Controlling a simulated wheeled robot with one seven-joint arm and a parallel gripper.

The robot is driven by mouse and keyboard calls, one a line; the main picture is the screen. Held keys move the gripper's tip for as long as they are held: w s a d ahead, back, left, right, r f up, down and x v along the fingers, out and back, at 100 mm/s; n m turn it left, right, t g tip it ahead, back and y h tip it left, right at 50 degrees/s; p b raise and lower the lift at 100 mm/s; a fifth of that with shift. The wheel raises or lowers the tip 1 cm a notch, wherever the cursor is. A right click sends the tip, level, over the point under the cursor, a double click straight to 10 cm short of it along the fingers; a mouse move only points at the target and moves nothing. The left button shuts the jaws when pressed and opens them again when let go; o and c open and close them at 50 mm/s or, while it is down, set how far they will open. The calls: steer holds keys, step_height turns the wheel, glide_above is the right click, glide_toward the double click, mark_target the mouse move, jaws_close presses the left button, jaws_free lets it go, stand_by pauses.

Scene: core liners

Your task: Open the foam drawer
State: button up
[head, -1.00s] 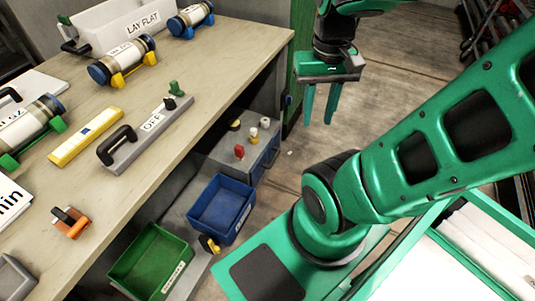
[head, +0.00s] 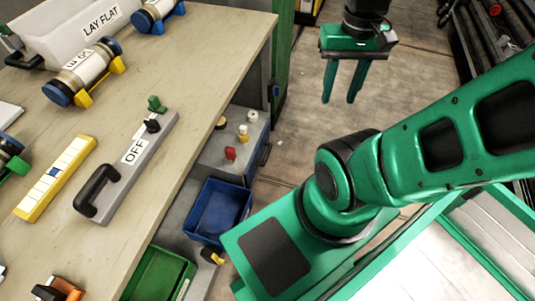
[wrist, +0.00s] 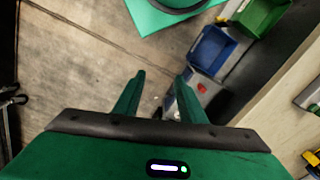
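No drawer in view carries a readable foam label. A grey box-like unit (head: 222,166) under the bench has a dark handle (head: 264,155) on its right face. It looks closed, but I cannot tell whether it is the foam drawer. My gripper (head: 339,100) hangs over the floor to the right of this unit, well apart from it. Its two green fingers point down and are spread, with nothing between them. They also show in the wrist view (wrist: 159,80).
A blue bin (head: 218,212) and a green bin (head: 160,275) sit on the lower shelf. The bench top (head: 190,70) holds a grey OFF tool (head: 131,165), a yellow bar (head: 57,177) and cylinders on cradles. Open floor (head: 300,130) lies right of the bench.

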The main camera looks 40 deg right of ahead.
steer(key=w+d+f+h, duration=0.1)
steer(key=w+d+f, duration=0.25)
steer(key=w, duration=0.45)
steer(key=w+d+f, duration=0.3)
steer(key=w+d, duration=0.1)
steer(key=w, duration=0.3)
steer(key=w+d+f, duration=0.4)
steer(key=w+f, duration=0.7)
steer(key=f, duration=0.1)
steer(key=m+t+y, duration=0.2)
steer(key=m, duration=0.2)
glide_above(267, 154)
steer(key=s+d, duration=0.2)
step_height(267, 154, down, 43)
steer(key=f, duration=0.3)
steer(key=w+a+f, duration=0.1)
steer(key=f, duration=0.6)
steer(key=shift+w+a+f, duration=0.3)
steer(key=shift+a+f, duration=0.05)
steer(key=shift+f, duration=0.05)
